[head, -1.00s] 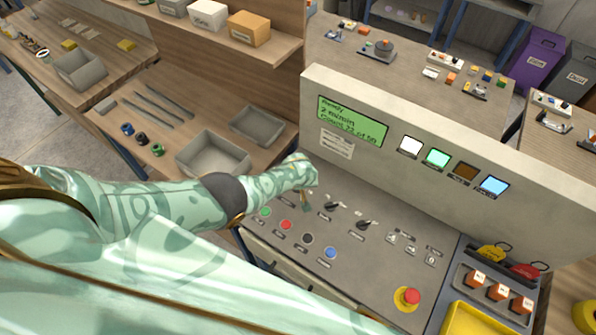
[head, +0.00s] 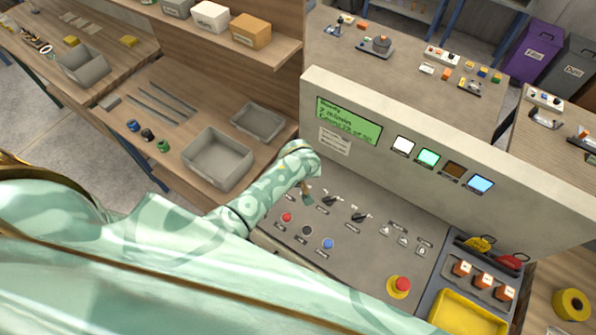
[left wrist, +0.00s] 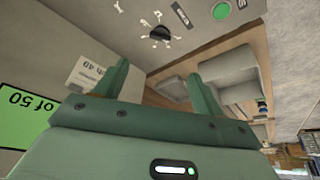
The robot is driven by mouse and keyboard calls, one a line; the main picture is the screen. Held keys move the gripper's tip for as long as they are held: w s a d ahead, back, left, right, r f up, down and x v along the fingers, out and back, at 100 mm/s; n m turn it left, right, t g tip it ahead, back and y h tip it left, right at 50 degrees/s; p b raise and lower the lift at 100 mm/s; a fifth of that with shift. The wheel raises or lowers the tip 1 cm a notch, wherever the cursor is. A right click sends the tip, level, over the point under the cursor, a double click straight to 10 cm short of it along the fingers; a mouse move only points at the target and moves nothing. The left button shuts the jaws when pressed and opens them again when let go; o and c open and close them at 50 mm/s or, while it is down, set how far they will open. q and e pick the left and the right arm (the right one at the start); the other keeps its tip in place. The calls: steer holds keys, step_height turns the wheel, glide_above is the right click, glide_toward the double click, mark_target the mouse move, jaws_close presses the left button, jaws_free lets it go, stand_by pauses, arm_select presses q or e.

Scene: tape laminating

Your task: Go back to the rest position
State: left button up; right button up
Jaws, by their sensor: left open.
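My left arm comes in from the left in the head view. My left gripper (head: 306,194) hangs above the sloped control panel (head: 345,255), near its upper left part, mostly hidden behind my wrist. In the left wrist view its two green fingers (left wrist: 158,78) stand apart with nothing between them. A black knob (left wrist: 160,33) and a lit green button (left wrist: 222,11) show beyond the fingers. The red (head: 286,217), black (head: 306,230) and blue (head: 328,243) buttons lie below the gripper in the head view. My right gripper is not in view.
The upright console with its green display (head: 349,121) rises just behind my left gripper. A red emergency knob (head: 399,284) stands at the panel's lower right, beside a yellow tray (head: 466,315). Grey bins (head: 217,158) sit on the wooden bench to the left.

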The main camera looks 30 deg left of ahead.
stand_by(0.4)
arm_select(q)
steer(key=s+a+r+m+t+y, duration=0.1)
steer(key=s+a+r+m+t, duration=0.1)
steer(key=s+a+r+m, duration=0.55)
steer(key=s+a+r+m+t+y, duration=0.15)
steer(key=s+r+m, duration=0.35)
steer(key=s+r, duration=0.65)
steer(key=s+d+f+g+h+b, duration=0.15)
steer(key=f+b, duration=0.65)
steer(key=f, duration=1.2)
steer(key=s+d+f+g+h+b, duration=0.2)
steer(key=f+b, duration=0.6)
steer(key=f, duration=1.2)
steer(key=s+f+n+g+b, duration=0.1)
steer(key=s+f+b, duration=0.4)
steer(key=f, duration=0.5)
steer(key=s+f+n+g+b, duration=0.1)
steer(key=s+f+b, duration=0.3)
steer(key=s+f, duration=0.4)
steer(key=s+d+f+n+g+h+b, duration=0.1)
steer(key=s+f+b, duration=0.4)
steer(key=f, duration=0.9)
steer(key=shift+s+b, duration=0.3)
steer(key=shift+s, duration=0.6)
steer(key=shift+f, duration=0.1)
